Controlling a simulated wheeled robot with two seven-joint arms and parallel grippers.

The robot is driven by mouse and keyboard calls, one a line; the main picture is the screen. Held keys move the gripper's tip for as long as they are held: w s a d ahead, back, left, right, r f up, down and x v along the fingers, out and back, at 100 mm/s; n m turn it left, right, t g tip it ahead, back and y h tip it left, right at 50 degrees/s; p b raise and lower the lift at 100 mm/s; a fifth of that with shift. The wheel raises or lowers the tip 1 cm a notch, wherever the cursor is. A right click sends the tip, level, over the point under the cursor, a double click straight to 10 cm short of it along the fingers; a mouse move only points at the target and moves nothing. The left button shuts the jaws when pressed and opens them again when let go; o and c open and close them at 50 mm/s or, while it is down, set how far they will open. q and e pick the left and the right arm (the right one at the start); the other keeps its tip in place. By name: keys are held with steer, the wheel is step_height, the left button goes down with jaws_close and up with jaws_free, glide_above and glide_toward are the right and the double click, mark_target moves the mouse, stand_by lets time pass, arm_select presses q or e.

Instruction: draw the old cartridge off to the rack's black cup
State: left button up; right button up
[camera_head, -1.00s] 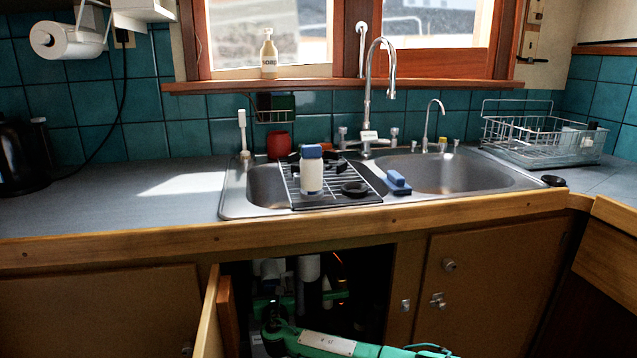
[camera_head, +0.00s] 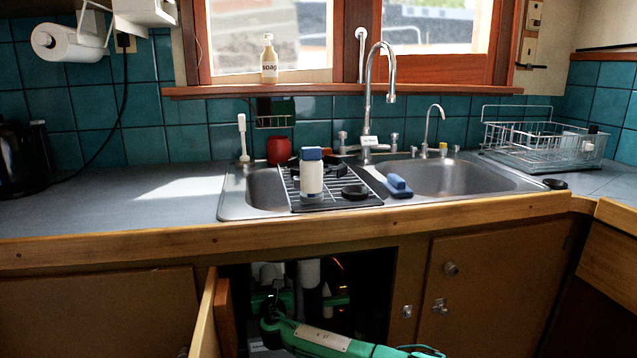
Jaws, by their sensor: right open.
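A rack (camera_head: 372,200) lies across the left sink basin. A white cartridge with a blue cap (camera_head: 311,177) stands upright on it, and a low round black cup (camera_head: 355,192) sits to its right. Under the sink, in the open dark cupboard, a white cylinder (camera_head: 307,272) hangs upright; I cannot tell for sure that it is the old cartridge. My right gripper (camera_head: 300,299) is in the cupboard at the cylinder's lower part, open; its fingers are partly lost in shadow. I cannot tell whether it touches anything. My left gripper is not in view.
The open cupboard door (camera_head: 207,315) edges the opening at left, and the wooden counter edge (camera_head: 290,236) runs above it. A blue-and-white brush or sponge (camera_head: 398,187) lies by the right basin. A tap (camera_head: 368,100) stands behind the rack.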

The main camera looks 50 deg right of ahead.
steer(key=c, duration=1.3)
steer(key=shift+o, duration=0.2)
steer(key=shift+p+v, duration=2.15)
steer(key=shift+v, duration=0.7)
steer(key=shift+s+a+r+p, duration=0.1)
steer(key=shift+s+a+p, duration=0.25)
steer(key=shift+s+a, duration=0.1)
steer(key=shift+s, duration=0.15)
steer(key=p+v, duration=0.6)
steer(key=v, duration=0.6)
steer(key=shift+p, duration=0.4)
steer(key=shift+a, duration=0.1)
